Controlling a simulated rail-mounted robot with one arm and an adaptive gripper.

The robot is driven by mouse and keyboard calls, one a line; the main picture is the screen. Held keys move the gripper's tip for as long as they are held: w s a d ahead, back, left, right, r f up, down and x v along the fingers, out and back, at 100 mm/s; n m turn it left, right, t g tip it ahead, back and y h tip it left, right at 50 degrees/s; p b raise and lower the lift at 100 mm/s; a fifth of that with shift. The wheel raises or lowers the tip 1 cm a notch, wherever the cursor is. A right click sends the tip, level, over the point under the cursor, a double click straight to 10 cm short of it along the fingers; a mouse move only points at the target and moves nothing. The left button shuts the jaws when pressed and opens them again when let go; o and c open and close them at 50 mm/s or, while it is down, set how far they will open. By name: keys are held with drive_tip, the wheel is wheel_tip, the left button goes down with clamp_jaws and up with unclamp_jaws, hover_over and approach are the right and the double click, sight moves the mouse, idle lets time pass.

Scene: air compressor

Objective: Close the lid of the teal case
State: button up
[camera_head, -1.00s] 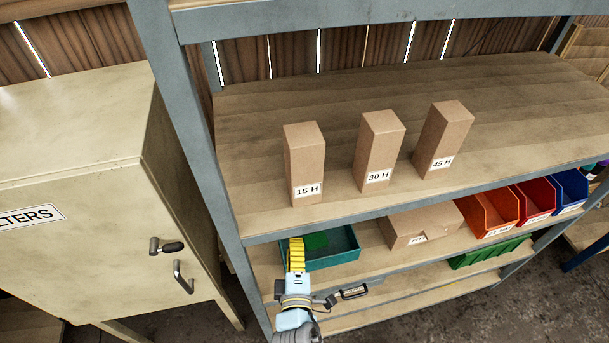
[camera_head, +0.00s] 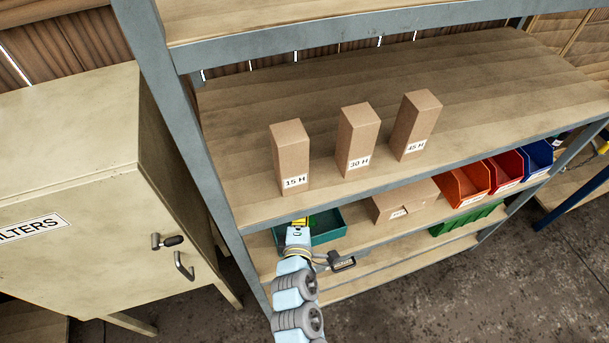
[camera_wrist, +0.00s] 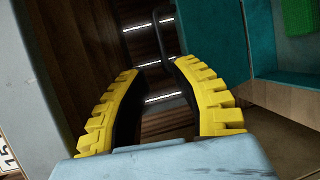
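The teal case (camera_head: 329,226) sits on the shelf below the boxes, partly hidden by my arm and the upper shelf edge. In the wrist view a teal panel (camera_wrist: 217,38) stands just right of my fingers, with more teal case (camera_wrist: 285,62) and a green thing (camera_wrist: 299,15) beyond. I cannot tell for certain which part is the lid. My gripper (camera_wrist: 155,70) is open, its two yellow fingers apart. A thin dark handle-like loop (camera_wrist: 158,30) shows beyond the fingertips; I cannot tell whether it touches them. The head view shows little of the fingers.
Boxes marked 15 H (camera_head: 290,155), 30 H (camera_head: 357,138) and 45 H (camera_head: 415,125) stand on the shelf above. Right of the case are a cardboard box (camera_head: 405,202) and coloured bins (camera_head: 466,188). A grey shelf post (camera_head: 180,125) and a cabinet (camera_head: 90,180) are at left.

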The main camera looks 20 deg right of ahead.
drive_tip(key=shift+p+x, duration=1.15)
drive_tip(key=shift+x, duration=5)
clamp_jaws()
